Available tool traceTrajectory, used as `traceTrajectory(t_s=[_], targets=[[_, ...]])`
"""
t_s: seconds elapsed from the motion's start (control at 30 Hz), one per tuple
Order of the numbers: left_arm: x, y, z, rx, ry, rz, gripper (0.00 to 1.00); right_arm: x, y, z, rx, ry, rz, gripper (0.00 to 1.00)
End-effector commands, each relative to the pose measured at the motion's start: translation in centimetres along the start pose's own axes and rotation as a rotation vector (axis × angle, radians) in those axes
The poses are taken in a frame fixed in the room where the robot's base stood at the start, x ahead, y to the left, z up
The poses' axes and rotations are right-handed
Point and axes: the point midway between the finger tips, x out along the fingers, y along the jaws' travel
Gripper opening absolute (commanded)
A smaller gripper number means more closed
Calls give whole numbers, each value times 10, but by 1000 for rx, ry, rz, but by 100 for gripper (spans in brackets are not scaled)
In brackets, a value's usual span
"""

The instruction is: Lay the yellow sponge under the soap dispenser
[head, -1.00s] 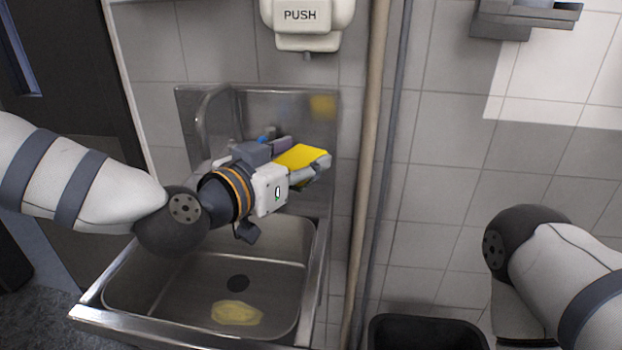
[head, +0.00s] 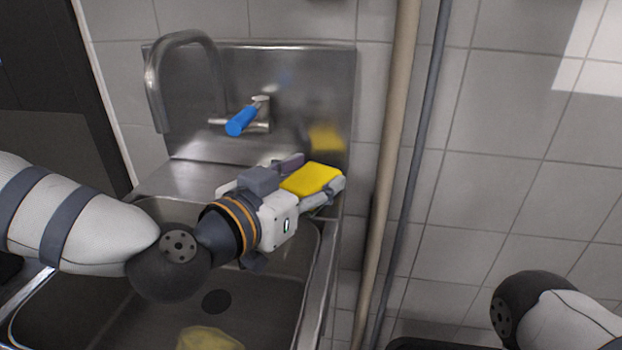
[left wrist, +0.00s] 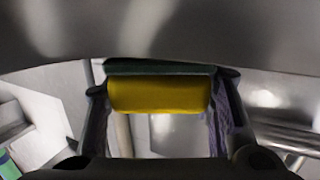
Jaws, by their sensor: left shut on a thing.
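The yellow sponge (head: 312,179) is held between the fingers of my left gripper (head: 318,182), above the right rear corner of the sink. In the left wrist view the sponge (left wrist: 160,96) spans the gap between both fingers, with a dark green layer along its upper edge. A steel surface fills the top of that view, close to the sponge; I cannot tell whether they touch. The soap dispenser is outside the head view now. My right gripper is out of view; only part of my right arm shows at lower right.
The steel sink (head: 325,262) lies below my left arm, with a curved faucet (head: 160,95) and blue lever (head: 240,121) behind. A yellow patch (head: 208,339) shows in the basin; I cannot tell what it is. Vertical pipes (head: 392,150) run right of the sink.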

Motion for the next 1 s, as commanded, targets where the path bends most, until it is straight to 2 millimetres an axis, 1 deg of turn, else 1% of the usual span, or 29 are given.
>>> traceTrajectory(t_s=[0.03,0.07,0.1,0.13,0.4,0.5,0.57,0.67,0.8,0.9,1.0], targets=[[0,0,2,0,-1,0,26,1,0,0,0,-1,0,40],[0,0,2,-1,0,0,54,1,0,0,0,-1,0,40],[0,0,2,-1,0,0,63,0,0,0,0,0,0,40],[0,0,2,-1,0,0,69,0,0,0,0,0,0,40],[0,0,1,0,0,0,69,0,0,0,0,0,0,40],[0,0,-3,0,2,0,69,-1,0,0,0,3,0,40],[-7,0,-3,1,0,0,69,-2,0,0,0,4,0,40],[-28,0,-4,1,1,0,69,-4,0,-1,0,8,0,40],[-64,0,-4,-1,1,0,69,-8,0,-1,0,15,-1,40],[-95,0,-14,4,9,-2,69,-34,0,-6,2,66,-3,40],[-106,-1,-17,7,10,-6,69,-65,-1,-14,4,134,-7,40]])
